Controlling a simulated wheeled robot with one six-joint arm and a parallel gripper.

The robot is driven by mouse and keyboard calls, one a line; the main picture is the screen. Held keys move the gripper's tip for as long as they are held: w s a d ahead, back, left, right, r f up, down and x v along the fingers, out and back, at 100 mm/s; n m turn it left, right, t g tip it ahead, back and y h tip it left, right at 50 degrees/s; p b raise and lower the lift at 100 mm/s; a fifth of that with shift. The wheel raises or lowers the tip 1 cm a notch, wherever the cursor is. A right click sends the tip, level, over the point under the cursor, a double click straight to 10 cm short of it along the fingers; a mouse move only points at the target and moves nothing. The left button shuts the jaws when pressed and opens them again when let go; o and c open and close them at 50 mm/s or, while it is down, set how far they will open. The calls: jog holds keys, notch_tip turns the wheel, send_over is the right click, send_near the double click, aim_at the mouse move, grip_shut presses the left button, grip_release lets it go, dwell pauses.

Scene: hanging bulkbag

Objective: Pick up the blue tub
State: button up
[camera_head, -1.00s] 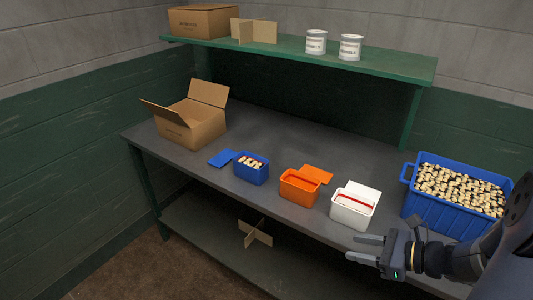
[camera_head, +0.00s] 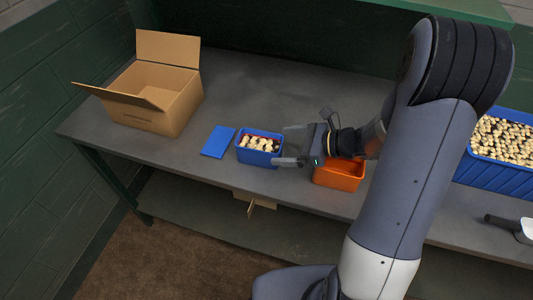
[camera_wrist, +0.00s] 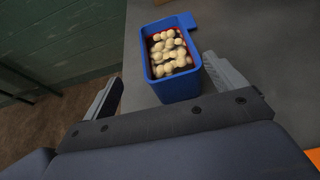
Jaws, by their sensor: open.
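The small blue tub (camera_head: 258,158) stands upright on the grey bench, with pale, rounded pieces and some red inside it. Its flat blue lid (camera_head: 218,141) lies on the bench to its left. My gripper (camera_head: 278,145) is open at the tub's right side, its fingers pointing left toward the tub. In the wrist view the blue tub (camera_wrist: 178,88) lies ahead between the two open fingers. The right finger looks very close to the tub's wall; I cannot tell whether it touches. The left finger stands apart from it.
An open cardboard box (camera_head: 150,112) stands at the back left. An orange tub (camera_head: 340,178) is just right of the gripper, partly hidden by my arm. A large blue crate (camera_head: 490,176) of pale pieces is at the right. A scoop-like tool (camera_head: 510,223) lies near it.

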aim_at(271, 144)
jog(key=shift+p+x, duration=0.6)
jog(key=shift+x, duration=1.95)
jog(key=shift+w, duration=0.2)
jog(key=shift+c, duration=0.5)
jog(key=c, duration=1.5)
